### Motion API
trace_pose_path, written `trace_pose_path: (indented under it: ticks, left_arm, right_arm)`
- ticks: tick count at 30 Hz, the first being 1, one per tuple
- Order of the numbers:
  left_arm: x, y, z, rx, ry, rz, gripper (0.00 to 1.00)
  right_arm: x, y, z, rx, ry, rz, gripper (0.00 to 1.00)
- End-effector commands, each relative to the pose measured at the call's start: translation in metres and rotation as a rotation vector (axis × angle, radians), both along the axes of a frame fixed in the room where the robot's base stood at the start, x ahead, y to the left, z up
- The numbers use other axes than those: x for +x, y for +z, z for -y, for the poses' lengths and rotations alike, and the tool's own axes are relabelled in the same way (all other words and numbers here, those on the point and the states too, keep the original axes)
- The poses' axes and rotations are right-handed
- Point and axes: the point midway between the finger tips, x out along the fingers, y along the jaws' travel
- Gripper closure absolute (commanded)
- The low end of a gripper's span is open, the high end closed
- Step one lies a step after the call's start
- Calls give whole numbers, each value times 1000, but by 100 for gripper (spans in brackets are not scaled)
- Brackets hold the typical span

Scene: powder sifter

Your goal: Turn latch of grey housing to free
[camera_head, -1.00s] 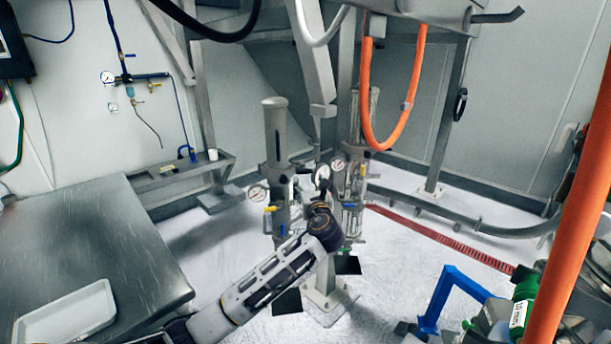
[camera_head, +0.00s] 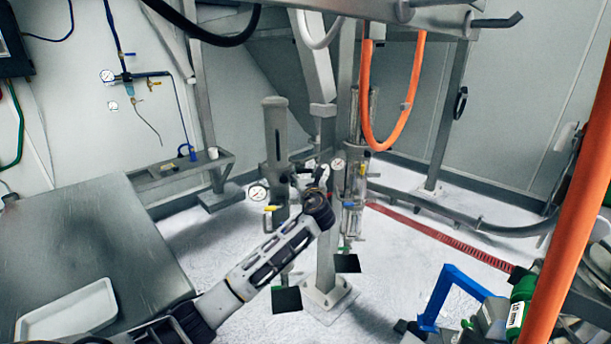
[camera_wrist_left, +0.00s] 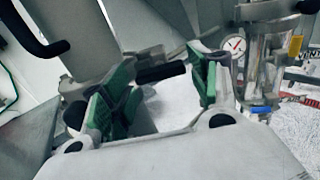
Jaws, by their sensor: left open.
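The grey housing (camera_head: 277,135) is an upright cylinder on a stand near the middle of the head view. A broad grey body (camera_wrist_left: 75,40), which looks like the same housing, fills the upper left of the left wrist view. A black latch handle (camera_wrist_left: 162,72) shows between the green-padded fingers of my left gripper (camera_wrist_left: 160,88). The fingers are apart, and I cannot tell whether either touches the handle. In the head view my left gripper (camera_head: 316,178) is small and partly hidden by its own wrist, just right of the housing. My right gripper is not in view.
A second, clear cylinder unit (camera_head: 353,195) stands close on the right, with a gauge (camera_head: 338,163). Another gauge (camera_head: 258,192) sits at the left. A grey post (camera_head: 326,240) stands behind my wrist. Orange hoses (camera_head: 365,85) hang at the right. A steel table (camera_head: 110,235) fills the left.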

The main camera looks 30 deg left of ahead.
Motion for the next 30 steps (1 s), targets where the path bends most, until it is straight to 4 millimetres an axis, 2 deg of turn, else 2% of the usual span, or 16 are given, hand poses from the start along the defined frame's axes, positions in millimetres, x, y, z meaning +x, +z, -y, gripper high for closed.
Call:
trace_pose_path:
  ticks: [4,5,12,23,30]
  left_arm:
    - [0,0,0,0,0,0,39]
    - [0,0,0,0,0,0,42]
    - [0,0,0,0,0,0,72]
    - [0,0,0,-28,1,20,72]
    - [0,0,1,-108,0,78,72]
  right_arm:
    - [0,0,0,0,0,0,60]
    - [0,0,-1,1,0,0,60]
    - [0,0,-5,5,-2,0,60]
    - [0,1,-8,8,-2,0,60]
    - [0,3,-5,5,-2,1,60]
